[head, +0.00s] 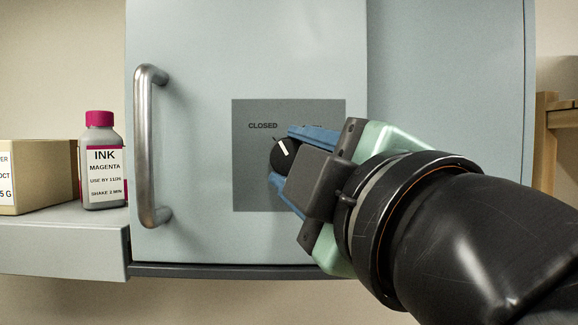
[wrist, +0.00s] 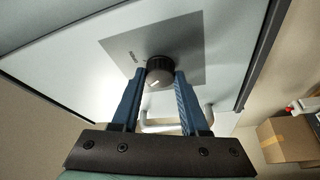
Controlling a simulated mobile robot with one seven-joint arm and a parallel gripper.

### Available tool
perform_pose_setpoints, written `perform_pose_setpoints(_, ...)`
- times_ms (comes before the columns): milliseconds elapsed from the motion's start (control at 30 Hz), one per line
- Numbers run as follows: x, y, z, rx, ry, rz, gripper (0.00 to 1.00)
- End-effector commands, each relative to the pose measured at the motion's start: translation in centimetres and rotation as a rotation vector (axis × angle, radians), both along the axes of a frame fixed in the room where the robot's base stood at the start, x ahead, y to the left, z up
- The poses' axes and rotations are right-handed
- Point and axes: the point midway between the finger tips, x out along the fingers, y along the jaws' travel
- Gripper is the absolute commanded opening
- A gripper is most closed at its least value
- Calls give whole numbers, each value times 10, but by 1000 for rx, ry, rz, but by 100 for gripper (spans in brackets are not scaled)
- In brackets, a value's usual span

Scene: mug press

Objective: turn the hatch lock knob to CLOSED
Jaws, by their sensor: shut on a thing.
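The hatch lock knob (head: 284,151) is round and black, with a short white pointer line on its face. It sits on a dark grey square plate (head: 250,185) on the pale blue hatch door. The word CLOSED is printed above and left of the knob, with a small tick between them. The pointer slants, its upper end toward the upper left. A second label on the right is mostly hidden by my gripper. My gripper (head: 290,156) has its blue fingers on both sides of the knob, shut on it. The wrist view shows the knob (wrist: 160,72) between the fingertips (wrist: 160,78).
A vertical metal handle (head: 146,145) stands out from the door, left of the knob. A magenta ink bottle (head: 103,165) and a cardboard box (head: 38,178) stand on the shelf (head: 60,245) at the left. Wooden shelving (head: 548,130) is at the far right.

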Motion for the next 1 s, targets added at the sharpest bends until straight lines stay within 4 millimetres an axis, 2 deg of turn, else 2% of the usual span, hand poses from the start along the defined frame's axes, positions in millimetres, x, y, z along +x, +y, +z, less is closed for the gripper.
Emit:
perform_pose_setpoints(400, 0, -1, 2, -182, -2, -3, 0)
perform_pose_setpoints(933, 0, -2, 3, -207, -4, -5, 0)
perform_pose_setpoints(967, 0, -2, 3, -207, -4, -5, 46)
perform_pose_setpoints(1000, 0, -2, 3, -206, -4, -4, 53)
